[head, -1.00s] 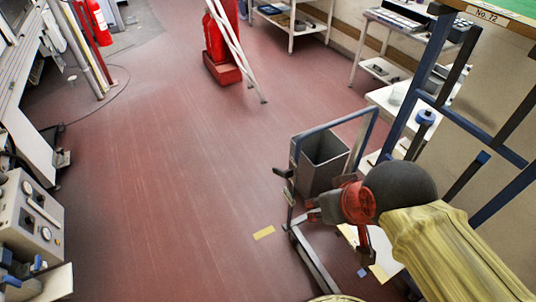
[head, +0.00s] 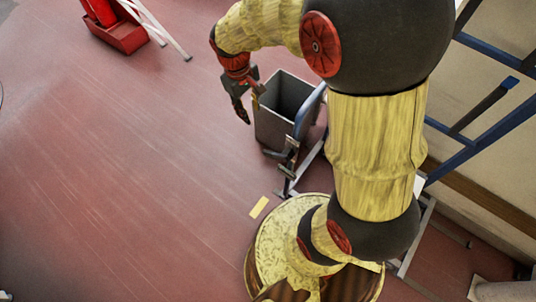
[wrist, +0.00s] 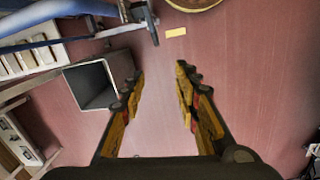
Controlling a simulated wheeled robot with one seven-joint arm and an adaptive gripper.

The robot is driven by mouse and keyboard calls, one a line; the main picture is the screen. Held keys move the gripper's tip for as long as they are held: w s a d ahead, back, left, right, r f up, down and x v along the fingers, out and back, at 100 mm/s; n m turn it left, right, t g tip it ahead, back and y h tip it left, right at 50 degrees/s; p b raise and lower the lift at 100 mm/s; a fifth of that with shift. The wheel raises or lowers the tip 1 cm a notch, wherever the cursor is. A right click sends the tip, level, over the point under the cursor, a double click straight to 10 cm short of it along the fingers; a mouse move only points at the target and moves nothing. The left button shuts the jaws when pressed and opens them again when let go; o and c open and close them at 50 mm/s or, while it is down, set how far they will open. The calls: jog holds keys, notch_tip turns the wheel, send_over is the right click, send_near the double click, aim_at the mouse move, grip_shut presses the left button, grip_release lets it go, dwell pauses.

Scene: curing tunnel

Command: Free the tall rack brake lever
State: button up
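My gripper (head: 248,103) is open and empty, in the air at the left of the grey bin in the head view. In the wrist view its two fingers (wrist: 158,90) are spread with only red floor between them. A blue tubular frame (head: 307,113) stands beside the bin, with dark fittings (head: 284,155) low on it. One dark fitting (wrist: 151,22) shows at the top of the wrist view, beyond the fingertips and apart from them. I cannot tell whether it is the brake lever. A larger blue frame (head: 470,149) stands at the right, partly behind my arm.
The open grey bin (head: 273,131) is close to my gripper; its opening also shows left of the fingers in the wrist view (wrist: 88,84). A yellow floor mark (head: 258,207) lies near the frame. A red stand (head: 125,39) is at upper left. The left floor is clear.

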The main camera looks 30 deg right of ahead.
notch_tip(320, 180, down, 15)
jog(key=w+d+n+g+b, duration=0.1)
jog(key=d+g+b, duration=0.1)
jog(key=d, duration=0.1)
jog(key=g, duration=0.2)
send_over(268, 151)
jog(key=w+a, duration=0.1)
jog(key=w, duration=0.1)
jog(key=shift+n, duration=0.4)
notch_tip(268, 151, down, 8)
jog(key=shift+w+f, duration=0.15)
jog(key=shift+f, duration=0.1)
jog(key=b+x, duration=0.3)
jog(key=x, duration=0.4)
jog(key=shift+d+f, duration=0.1)
jog(key=shift+f, duration=0.3)
jog(key=shift+c, duration=0.9)
grip_shut()
